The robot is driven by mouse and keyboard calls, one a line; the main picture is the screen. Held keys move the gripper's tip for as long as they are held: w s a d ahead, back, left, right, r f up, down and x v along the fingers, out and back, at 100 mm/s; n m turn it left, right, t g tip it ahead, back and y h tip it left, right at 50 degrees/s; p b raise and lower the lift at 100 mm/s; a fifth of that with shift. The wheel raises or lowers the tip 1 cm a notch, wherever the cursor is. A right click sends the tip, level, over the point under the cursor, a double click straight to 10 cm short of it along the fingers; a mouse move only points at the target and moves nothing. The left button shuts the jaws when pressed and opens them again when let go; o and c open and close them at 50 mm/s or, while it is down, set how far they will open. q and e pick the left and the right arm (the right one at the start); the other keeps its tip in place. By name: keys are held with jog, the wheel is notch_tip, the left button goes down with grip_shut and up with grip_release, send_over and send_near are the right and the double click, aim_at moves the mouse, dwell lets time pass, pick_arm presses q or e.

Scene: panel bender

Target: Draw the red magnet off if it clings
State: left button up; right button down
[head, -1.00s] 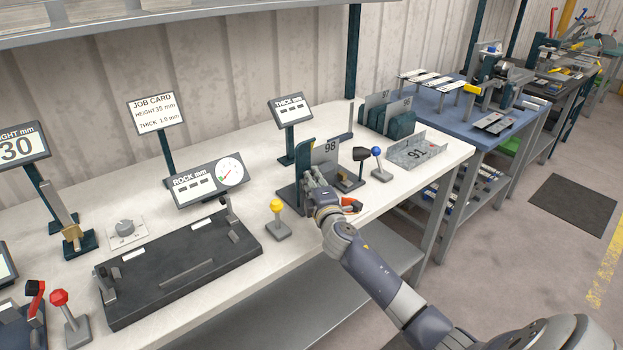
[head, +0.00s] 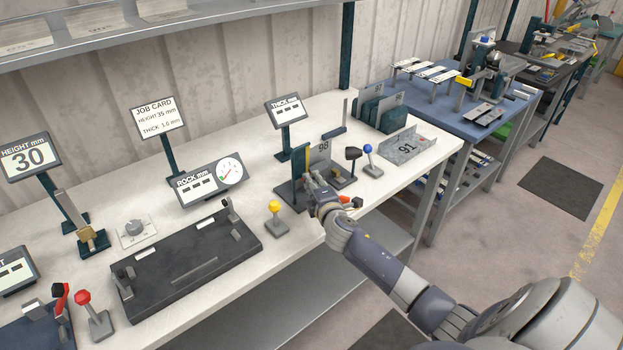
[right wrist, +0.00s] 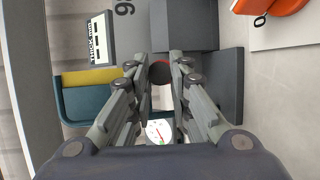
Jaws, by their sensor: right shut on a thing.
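My right gripper (head: 310,180) is at the small dark fixture (head: 341,178) on the white bench. In the right wrist view its two fingers (right wrist: 161,70) are closed on a small round dark piece with a red edge, which looks like the red magnet (right wrist: 160,73). The fingers hide most of it. I cannot tell whether the magnet touches anything behind it. A grey plate marked 98 (head: 323,147) stands in the fixture beside a dark upright with a yellow strip (head: 308,153). My left gripper is not in view.
An orange-red object (right wrist: 272,5) lies close by. A black-knobbed lever (head: 353,154), a blue-knobbed lever (head: 367,150) and a yellow-knobbed lever (head: 274,207) stand around the fixture. The thickness display (head: 286,109) stands behind.

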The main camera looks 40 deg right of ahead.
jog(key=shift+r, duration=0.1)
jog(key=c, duration=1.5)
grip_release()
jog(key=shift+s, duration=0.15)
jog(key=v, duration=1.2)
